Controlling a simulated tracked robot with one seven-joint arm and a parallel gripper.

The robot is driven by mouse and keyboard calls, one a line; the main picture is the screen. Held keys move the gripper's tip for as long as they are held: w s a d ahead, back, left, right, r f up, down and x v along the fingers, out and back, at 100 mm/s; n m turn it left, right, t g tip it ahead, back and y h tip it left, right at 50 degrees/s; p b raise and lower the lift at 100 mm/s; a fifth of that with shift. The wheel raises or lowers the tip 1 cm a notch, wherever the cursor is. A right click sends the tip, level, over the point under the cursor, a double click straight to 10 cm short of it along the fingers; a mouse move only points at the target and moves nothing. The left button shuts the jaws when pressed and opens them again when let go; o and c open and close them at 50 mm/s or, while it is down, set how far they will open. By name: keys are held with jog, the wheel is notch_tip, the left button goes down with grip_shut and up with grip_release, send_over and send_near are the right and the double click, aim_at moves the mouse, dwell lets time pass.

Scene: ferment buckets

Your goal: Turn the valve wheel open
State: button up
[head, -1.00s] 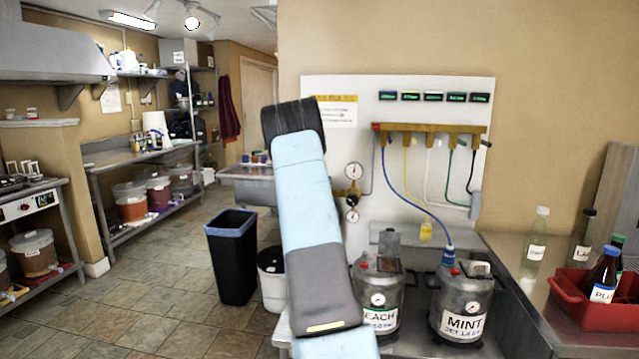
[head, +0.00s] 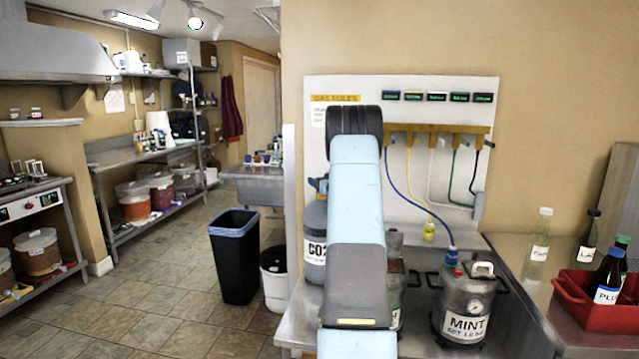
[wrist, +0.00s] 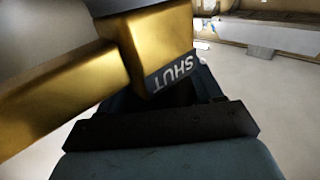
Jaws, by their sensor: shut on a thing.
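In the wrist view, a large brass valve body (wrist: 165,45) fills the upper left, with a dark label reading SHUT on its lower edge. My gripper (wrist: 183,98) is dark and sits right under this label, shut at the valve. The valve wheel in its jaws is mostly hidden, so I cannot make out its rim or how far it is turned. In the head view, my arm covers my gripper and the gauges. A grey CO2 cylinder (head: 315,226) stands just left of my arm, with a blue part at its top.
A white gas panel (head: 408,175) carries a brass manifold (head: 440,128) with coloured hoses. A MINT keg (head: 464,305) stands at right, and another keg is mostly behind my arm. A red crate (head: 590,310) holds bottles at far right. A black bin (head: 234,258) stands on the left floor.

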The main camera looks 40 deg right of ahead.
jog(key=shift+r+n+y, duration=0.15)
jog(key=shift+n+y, duration=0.45)
jog(key=shift+y, duration=0.4)
jog(key=o, duration=1)
jog(key=shift+a, duration=0.1)
jog(key=shift+o, duration=0.2)
jog(key=r, duration=0.3)
jog(key=shift+s+a+r, duration=0.1)
jog(key=shift+s+r, duration=0.1)
jog(key=shift+r, duration=0.1)
jog(key=s+r, duration=0.1)
jog(key=s+a+r, duration=0.1)
jog(key=r, duration=0.1)
jog(key=s+a+r, duration=0.1)
jog(key=shift+s+r, duration=0.2)
jog(key=shift+r, duration=0.15)
jog(key=s+a+r, duration=0.4)
jog(key=s+a, duration=0.1)
jog(key=s, duration=0.3)
jog(key=shift+r, duration=0.2)
